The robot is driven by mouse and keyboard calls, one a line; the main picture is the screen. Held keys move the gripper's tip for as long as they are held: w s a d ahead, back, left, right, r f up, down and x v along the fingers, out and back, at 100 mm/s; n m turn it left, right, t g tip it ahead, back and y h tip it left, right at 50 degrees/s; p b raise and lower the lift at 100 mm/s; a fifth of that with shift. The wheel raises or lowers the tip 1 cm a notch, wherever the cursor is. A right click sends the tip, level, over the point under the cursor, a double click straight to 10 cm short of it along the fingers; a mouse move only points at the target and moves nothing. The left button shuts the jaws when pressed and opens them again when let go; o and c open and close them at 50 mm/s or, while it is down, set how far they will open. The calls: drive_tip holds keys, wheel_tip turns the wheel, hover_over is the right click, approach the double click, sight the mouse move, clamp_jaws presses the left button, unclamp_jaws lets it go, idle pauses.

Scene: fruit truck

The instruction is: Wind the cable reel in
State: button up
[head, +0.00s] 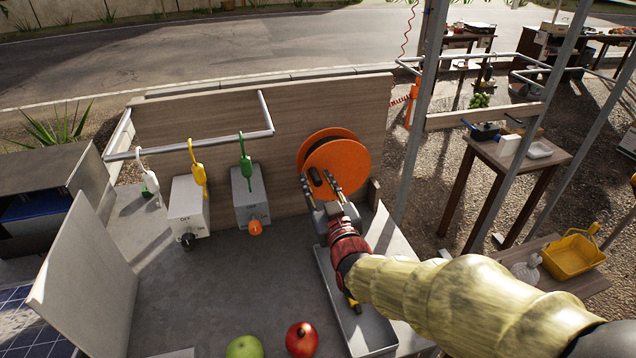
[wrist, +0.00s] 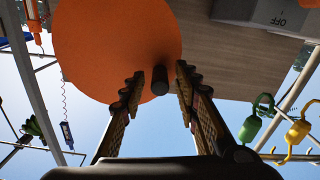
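The orange cable reel (head: 345,168) is mounted at the wooden back panel in the head view. It fills the upper left of the wrist view (wrist: 105,45). A dark crank handle (wrist: 160,80) sticks out from its face. My gripper (head: 324,184) is in front of the reel. In the wrist view my gripper (wrist: 158,82) is open, with one finger on each side of the handle and gaps between them and it.
Two grey switch boxes with knobs (head: 188,241) and (head: 255,227) stand left of the reel. A metal tray (head: 372,338) lies under my arm. A green apple (head: 244,347) and a red fruit (head: 302,339) sit at the front. The grey counter's middle (head: 190,290) is clear.

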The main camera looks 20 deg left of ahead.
clamp_jaws()
idle(0.7)
